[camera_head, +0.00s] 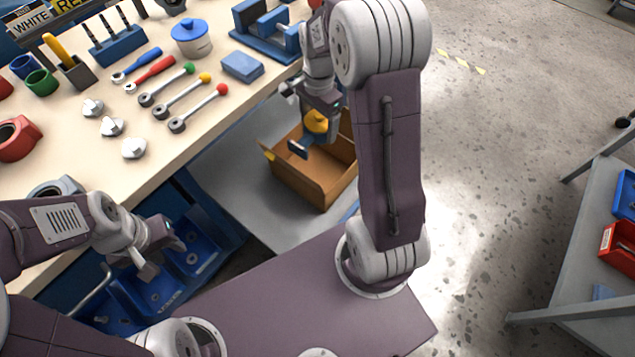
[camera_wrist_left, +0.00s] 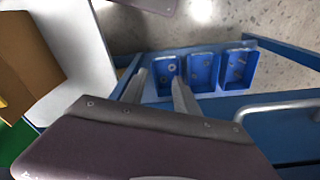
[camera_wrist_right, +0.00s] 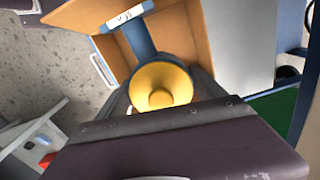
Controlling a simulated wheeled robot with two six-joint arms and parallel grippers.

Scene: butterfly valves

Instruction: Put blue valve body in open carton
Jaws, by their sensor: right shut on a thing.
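My right gripper (camera_head: 318,112) is shut on a yellow and blue part (camera_head: 316,122), held over the open carton (camera_head: 311,180). In the right wrist view the part shows a round yellow end (camera_wrist_right: 160,86) and a blue bar (camera_wrist_right: 138,36) with a white label; I cannot tell whether it is the blue valve body. The brown carton also shows in the right wrist view (camera_wrist_right: 186,35), behind the part; its visible inside looks empty. My left gripper (camera_head: 146,258) is open and empty, above blue bins; its spread fingers show in the left wrist view (camera_wrist_left: 158,92).
The workbench (camera_head: 60,240) holds a red ring-shaped body (camera_head: 16,138), a small blue ring (camera_head: 23,67), a green ring (camera_head: 41,82), levers and a blue fixture (camera_head: 268,30). The carton stands on a grey surface (camera_head: 235,165). A grey cart (camera_head: 590,260) is at the right.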

